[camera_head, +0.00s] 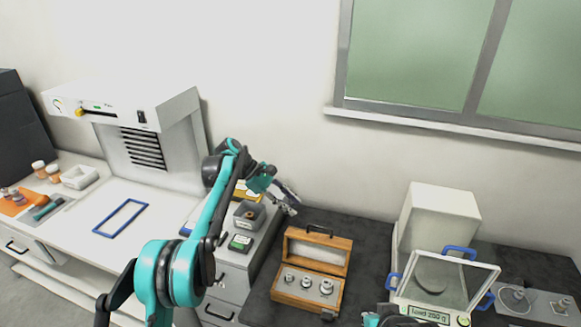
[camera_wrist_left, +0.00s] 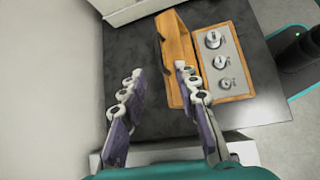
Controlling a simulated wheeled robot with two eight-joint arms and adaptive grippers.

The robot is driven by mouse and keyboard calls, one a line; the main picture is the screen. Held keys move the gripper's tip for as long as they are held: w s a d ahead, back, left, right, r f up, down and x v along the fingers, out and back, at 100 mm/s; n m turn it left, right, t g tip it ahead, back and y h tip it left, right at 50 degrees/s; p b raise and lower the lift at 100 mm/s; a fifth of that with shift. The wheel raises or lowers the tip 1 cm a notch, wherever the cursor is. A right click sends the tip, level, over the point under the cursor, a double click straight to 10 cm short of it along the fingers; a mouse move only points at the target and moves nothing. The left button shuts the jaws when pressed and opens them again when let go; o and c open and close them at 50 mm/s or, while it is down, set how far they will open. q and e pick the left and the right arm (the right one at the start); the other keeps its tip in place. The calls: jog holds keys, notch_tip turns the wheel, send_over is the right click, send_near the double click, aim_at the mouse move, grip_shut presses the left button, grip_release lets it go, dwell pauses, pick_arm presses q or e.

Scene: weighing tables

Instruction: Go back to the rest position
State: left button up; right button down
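My left gripper (camera_head: 287,198) is over the back of the tables, beside the wooden weight box. In the left wrist view its two fingers (camera_wrist_left: 155,88) are spread apart with nothing between them. The open wooden box (camera_head: 318,252) holds metal weights (camera_head: 307,283) in a grey insert. The box also shows in the left wrist view (camera_wrist_left: 177,60), to the right of and below the fingers, with several weights (camera_wrist_left: 220,62) in it. My right gripper cannot be made out; only a small teal part of my right arm shows at the bottom edge of the head view.
A white cabinet (camera_head: 160,150), a blue frame (camera_head: 120,217) and small containers (camera_head: 80,177) are at the left.

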pick_arm(q)
jog(key=s+a+r+m+t+y+b, duration=0.1)
jog(key=s+a+m+t+y+b, duration=0.15)
jog(key=s+a, duration=0.45)
jog(key=s+a+m+t+y+b, duration=0.2)
jog(key=s+a+m+y, duration=0.15)
jog(key=s, duration=0.85)
jog(key=s+a+f+m+t+y+b, duration=0.1)
jog(key=s+a+f+m+t, duration=0.1)
jog(key=s+f, duration=0.4)
jog(key=s+a+f+m+t+y+b, duration=0.2)
jog(key=s+a+f+m, duration=0.3)
jog(key=s, duration=0.5)
jog(key=shift+s+a+f+m, duration=0.3)
jog(key=shift+f, duration=0.05)
